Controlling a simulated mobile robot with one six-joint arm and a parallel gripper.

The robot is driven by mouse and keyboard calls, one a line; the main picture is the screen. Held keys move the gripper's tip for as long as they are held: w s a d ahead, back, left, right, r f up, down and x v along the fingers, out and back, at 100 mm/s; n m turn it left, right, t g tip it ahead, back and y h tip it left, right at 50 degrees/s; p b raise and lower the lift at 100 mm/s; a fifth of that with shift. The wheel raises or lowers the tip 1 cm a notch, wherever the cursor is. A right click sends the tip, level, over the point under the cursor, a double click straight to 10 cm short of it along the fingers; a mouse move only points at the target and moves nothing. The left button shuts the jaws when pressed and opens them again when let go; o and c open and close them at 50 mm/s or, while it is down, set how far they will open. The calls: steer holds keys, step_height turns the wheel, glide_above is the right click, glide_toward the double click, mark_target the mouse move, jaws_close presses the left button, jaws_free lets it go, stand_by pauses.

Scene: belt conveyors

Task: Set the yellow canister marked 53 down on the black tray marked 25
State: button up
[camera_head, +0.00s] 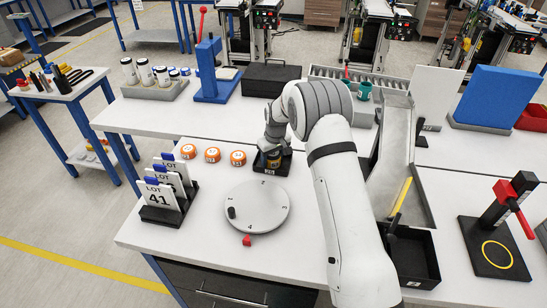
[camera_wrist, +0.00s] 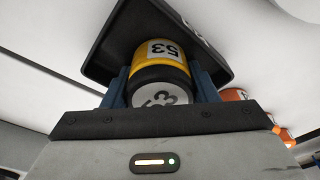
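The yellow canister marked 53 (camera_wrist: 160,52) has a black band and a pale end face also marked 53. In the wrist view it sits between the blue fingers of my gripper (camera_wrist: 160,88), which lie close along both its sides. The black tray (camera_wrist: 108,42) is right behind the canister, with a partly hidden white marking. In the head view my gripper (camera_head: 273,148) is over the black tray (camera_head: 284,168), and the canister (camera_head: 273,162) stands upright at the tray, partly covered by my gripper. I cannot tell whether its base touches the tray.
Several orange-and-white canisters (camera_head: 212,155) stand left of the tray. A round numbered turntable (camera_head: 257,207) and a red marker (camera_head: 247,240) are in front. LOT cards (camera_head: 161,197) stand at left. A black box (camera_head: 270,78) is behind, and a metal chute (camera_head: 397,150) is at right.

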steer(key=shift+o, duration=0.7)
steer(key=shift+r, duration=0.1)
